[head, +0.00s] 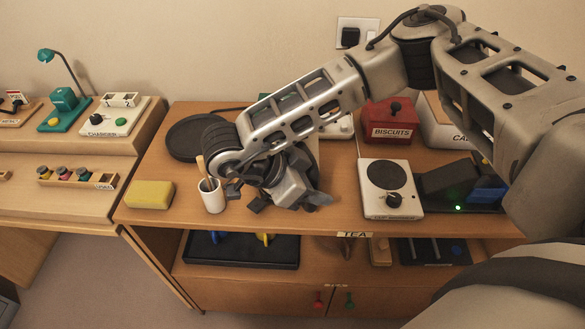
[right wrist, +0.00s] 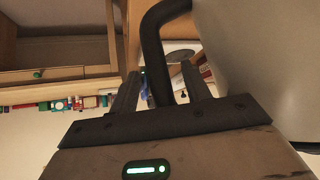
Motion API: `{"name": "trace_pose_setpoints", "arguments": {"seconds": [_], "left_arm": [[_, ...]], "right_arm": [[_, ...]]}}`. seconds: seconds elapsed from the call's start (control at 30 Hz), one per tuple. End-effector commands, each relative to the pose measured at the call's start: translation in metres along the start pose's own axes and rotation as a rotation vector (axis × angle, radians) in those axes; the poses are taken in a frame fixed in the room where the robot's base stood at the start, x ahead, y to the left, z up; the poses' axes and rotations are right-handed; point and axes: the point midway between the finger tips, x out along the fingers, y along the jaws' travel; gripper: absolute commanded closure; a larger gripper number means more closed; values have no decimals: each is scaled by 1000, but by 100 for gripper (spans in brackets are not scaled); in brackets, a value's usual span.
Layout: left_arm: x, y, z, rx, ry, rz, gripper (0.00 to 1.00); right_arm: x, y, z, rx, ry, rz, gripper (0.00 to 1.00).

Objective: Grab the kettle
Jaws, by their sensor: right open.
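My right gripper (head: 288,196) reaches down over the middle of the tea cabinet top, its fingers apart. In the right wrist view the open fingers (right wrist: 160,74) stand on either side of a black curved handle (right wrist: 155,50). The handle appears to belong to the kettle, whose smooth grey body (right wrist: 255,60) fills the right of that view. I cannot tell whether either finger touches the handle. In the head view my right arm and gripper hide most of the kettle; a pale grey strip (head: 312,148) behind them may be its body. My left gripper is not in view.
On the cabinet top (head: 335,222) are a white cup with utensils (head: 212,198), a yellow sponge (head: 150,194), a round black tray (head: 185,140), a white hotplate (head: 375,205) and a red biscuits box (head: 388,128). A shelf below holds a black tray (head: 210,252).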

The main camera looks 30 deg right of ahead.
Motion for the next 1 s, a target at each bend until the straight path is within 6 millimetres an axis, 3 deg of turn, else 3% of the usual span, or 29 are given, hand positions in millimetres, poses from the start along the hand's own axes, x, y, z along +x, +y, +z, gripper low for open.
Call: {"name": "trace_pose_setpoints", "arguments": {"seconds": [0.13, 0.3, 1.0], "left_arm": [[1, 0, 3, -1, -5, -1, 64], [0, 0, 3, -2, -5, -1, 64], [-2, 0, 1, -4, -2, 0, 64]], "right_arm": [[0, 0, 0, 0, 0, 1, 55], [0, 0, 0, 0, 0, 1, 100], [-1, -2, 0, 7, 0, -4, 100]]}}
